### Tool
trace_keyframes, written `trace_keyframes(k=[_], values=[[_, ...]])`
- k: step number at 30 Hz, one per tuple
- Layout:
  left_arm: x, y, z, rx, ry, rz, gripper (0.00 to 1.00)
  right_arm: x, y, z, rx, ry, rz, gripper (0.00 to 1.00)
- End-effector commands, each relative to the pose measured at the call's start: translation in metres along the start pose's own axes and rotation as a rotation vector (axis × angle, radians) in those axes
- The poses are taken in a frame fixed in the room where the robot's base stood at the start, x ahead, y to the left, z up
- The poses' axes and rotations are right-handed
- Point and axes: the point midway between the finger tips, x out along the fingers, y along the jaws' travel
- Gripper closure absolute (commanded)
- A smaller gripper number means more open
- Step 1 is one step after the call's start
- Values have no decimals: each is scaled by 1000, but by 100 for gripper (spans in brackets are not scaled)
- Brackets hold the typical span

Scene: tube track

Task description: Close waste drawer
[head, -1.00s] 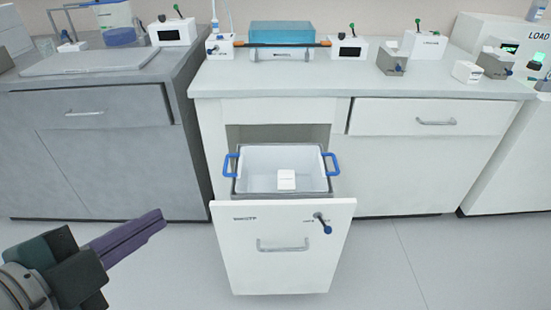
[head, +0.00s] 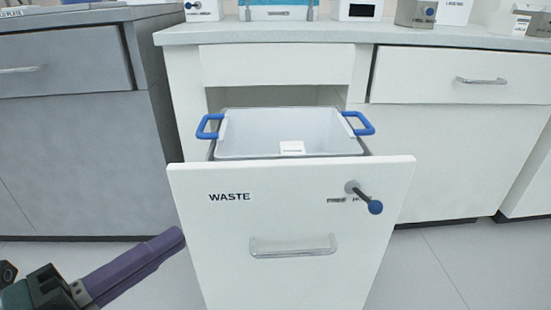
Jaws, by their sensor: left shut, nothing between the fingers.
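The waste drawer (head: 225,270) stands pulled out from the white cabinet. Its front carries a WASTE label, a clear bar handle (head: 293,247) and a lever with a blue knob (head: 375,207) at the upper right. Inside sits a white bin (head: 250,135) with blue handles and a small white block (head: 291,147) in it. My left gripper (head: 178,237) has purple fingers, is shut and empty, and is at the lower left, its tip near the left edge of the drawer front. I cannot tell whether it touches. My right gripper is not in view.
The white counter (head: 330,34) above holds several small devices along its top. A closed drawer (head: 455,78) is to the right of the opening. A grey cabinet (head: 70,150) stands at the left. The floor (head: 440,270) at the lower right is clear.

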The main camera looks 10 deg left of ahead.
Motion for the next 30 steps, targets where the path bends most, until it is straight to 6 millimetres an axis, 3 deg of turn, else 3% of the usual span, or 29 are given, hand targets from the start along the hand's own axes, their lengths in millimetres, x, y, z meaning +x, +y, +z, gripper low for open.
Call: trace_keyframes(k=[14,15,21,30], values=[[96,1,0,-1,0,-4,100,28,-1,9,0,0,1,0],[100,2,7,3,-1,-1,100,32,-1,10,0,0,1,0],[116,1,24,-1,0,0,100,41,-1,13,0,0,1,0],[120,-1,28,-4,-2,3,100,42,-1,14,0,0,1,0]])
